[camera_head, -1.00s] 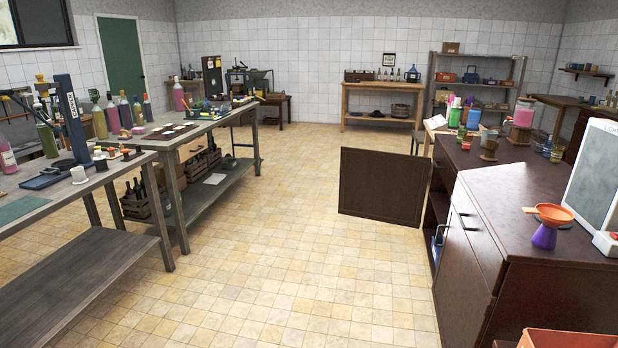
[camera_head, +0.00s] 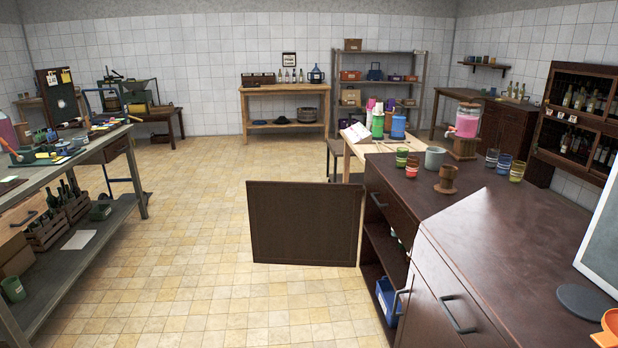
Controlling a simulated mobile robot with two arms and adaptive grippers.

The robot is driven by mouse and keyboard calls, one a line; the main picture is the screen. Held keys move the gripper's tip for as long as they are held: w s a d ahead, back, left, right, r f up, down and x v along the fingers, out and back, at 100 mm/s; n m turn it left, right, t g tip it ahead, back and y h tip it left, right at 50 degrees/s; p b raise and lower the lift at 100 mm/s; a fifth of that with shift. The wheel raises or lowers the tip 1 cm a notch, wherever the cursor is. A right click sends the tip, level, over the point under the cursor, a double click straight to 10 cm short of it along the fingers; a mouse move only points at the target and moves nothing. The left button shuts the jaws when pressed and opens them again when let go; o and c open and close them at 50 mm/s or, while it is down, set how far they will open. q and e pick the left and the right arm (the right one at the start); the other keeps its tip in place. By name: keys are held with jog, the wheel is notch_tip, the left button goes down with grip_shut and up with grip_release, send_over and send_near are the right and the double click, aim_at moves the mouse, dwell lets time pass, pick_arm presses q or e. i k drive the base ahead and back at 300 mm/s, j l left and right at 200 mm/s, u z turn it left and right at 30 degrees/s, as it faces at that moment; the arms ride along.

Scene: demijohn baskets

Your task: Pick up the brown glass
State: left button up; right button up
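Several small striped glasses stand on the dark brown counter (camera_head: 475,215) at the right. A small brownish glass (camera_head: 412,167) stands there near a green glass (camera_head: 401,157) and a grey mug (camera_head: 435,158). A brown wooden-looking piece (camera_head: 447,180) stands just in front of them. Blue glasses (camera_head: 504,164) and a green-and-yellow glass (camera_head: 517,171) stand further right. At this size I cannot tell for sure which one is the brown glass. Neither of my grippers is in view.
An open dark cabinet door (camera_head: 304,222) juts from the counter over the tiled floor. A drink dispenser (camera_head: 465,128) with pink liquid stands behind the glasses. An orange funnel (camera_head: 609,328) is at the lower right. The floor (camera_head: 210,265) left of the door is clear.

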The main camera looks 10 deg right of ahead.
aim_at(412, 161)
jog(key=i, duration=0.75)
jog(key=i+z, duration=0.15)
jog(key=i, duration=0.55)
jog(key=i+j, duration=0.2)
jog(key=i, duration=0.55)
jog(key=l+z, duration=0.05)
